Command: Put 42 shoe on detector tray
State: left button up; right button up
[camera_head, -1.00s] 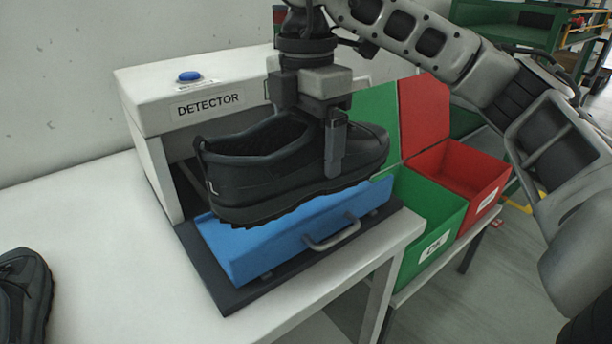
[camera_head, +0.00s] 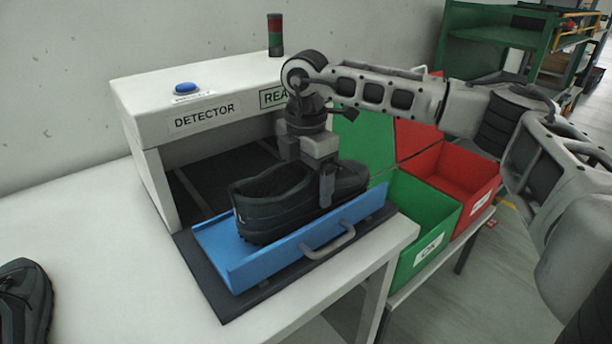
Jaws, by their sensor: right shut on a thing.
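A black shoe (camera_head: 272,208) is in the blue detector tray (camera_head: 215,243), low inside it, behind the front wall with the grey handle. My right gripper (camera_head: 326,188) is shut on the shoe, gripping its side near the middle from above. The shoe's toe points right and its heel left. The front wall partly hides the sole, so I cannot tell whether it rests fully on the tray floor. No size mark is readable on the shoe. My left gripper is not in view.
The white detector (camera_head: 150,100) with a blue button (camera_head: 187,88) stands behind the tray. Another dark shoe (camera_head: 22,300) lies at the lower left of the white table (camera_head: 110,240). Open green (camera_head: 415,215) and red (camera_head: 458,170) bins stand to the right.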

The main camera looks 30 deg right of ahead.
jog(key=shift+f, duration=0.1)
jog(key=o, duration=1.1)
notch_tip(320, 180, up, 12)
jog(key=shift+r+b, duration=0.15)
jog(key=shift+b, duration=0.2)
